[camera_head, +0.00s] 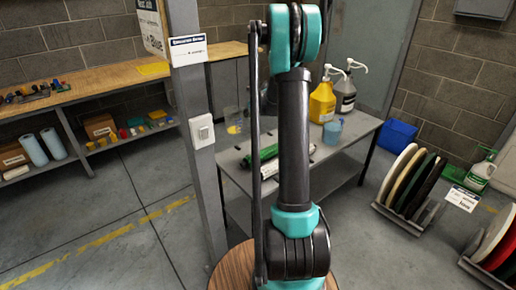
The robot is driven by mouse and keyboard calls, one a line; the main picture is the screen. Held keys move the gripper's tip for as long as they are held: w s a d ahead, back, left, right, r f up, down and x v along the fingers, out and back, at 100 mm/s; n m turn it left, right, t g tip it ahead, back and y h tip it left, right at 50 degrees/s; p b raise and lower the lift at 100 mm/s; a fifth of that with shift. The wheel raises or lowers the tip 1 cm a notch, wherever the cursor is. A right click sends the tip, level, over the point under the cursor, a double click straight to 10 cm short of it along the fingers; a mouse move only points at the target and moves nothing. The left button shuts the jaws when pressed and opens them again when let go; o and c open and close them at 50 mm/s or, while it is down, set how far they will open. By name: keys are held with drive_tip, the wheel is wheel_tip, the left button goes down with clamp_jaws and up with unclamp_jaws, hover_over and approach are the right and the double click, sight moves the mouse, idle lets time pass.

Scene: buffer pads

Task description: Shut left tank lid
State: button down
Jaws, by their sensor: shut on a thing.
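No tank or tank lid can be made out in the head view. My own arm stands upright through the middle of the picture and blocks part of the grey metal table (348,146) behind it. My gripper cannot be seen, as the arm hides what lies behind it. A dark shape shows just left of the arm above the table, but I cannot tell what it is.
Round pads (398,174) stand in a floor rack at right. A grey post (195,120) stands left. Floor is clear at left.

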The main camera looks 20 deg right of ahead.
wheel_tip(320, 180, down, 18)
drive_tip(key=shift+r, duration=0.25)
drive_tip(key=shift+f, duration=0.1)
drive_tip(key=c, duration=1.6)
unclamp_jaws()
